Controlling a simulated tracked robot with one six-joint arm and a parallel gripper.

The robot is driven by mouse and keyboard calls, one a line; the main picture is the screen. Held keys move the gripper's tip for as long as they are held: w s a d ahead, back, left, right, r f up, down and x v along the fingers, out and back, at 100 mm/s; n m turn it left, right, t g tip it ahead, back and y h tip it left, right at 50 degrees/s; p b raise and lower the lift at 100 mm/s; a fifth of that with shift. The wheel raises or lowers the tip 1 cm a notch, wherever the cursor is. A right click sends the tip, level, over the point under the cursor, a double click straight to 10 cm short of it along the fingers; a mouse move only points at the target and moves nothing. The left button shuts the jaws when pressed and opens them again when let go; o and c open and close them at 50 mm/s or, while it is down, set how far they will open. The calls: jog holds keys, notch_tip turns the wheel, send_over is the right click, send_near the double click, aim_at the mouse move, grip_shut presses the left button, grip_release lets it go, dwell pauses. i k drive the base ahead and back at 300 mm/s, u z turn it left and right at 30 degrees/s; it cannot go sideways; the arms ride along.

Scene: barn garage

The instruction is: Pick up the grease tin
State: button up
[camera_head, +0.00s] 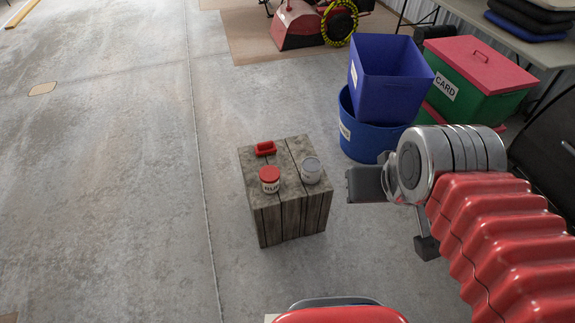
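A small wooden crate-like block (290,222) stands on the floor near the middle. On its top, at the right, sits a small pale tin with a grey top (311,171), which looks like the grease tin, though I can read no label on it. Left of it is a white jar with a red lid and dark lettering (270,180). A small red object (265,149) lies behind them. My gripper (397,217) is right of the block, empty, its two dark fingers apart with floor showing between them. It touches none of these things.
A blue square bin (388,75) sits in a round blue tub (362,135) behind my gripper. A green box with a red lid (478,78) stands at the right, beside a table (500,38). A red machine (297,25) is at the back. The floor at left is clear.

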aim_at(311, 167)
jog(key=u, duration=0.6)
jog(key=i, duration=1.05)
jog(key=u, duration=0.5)
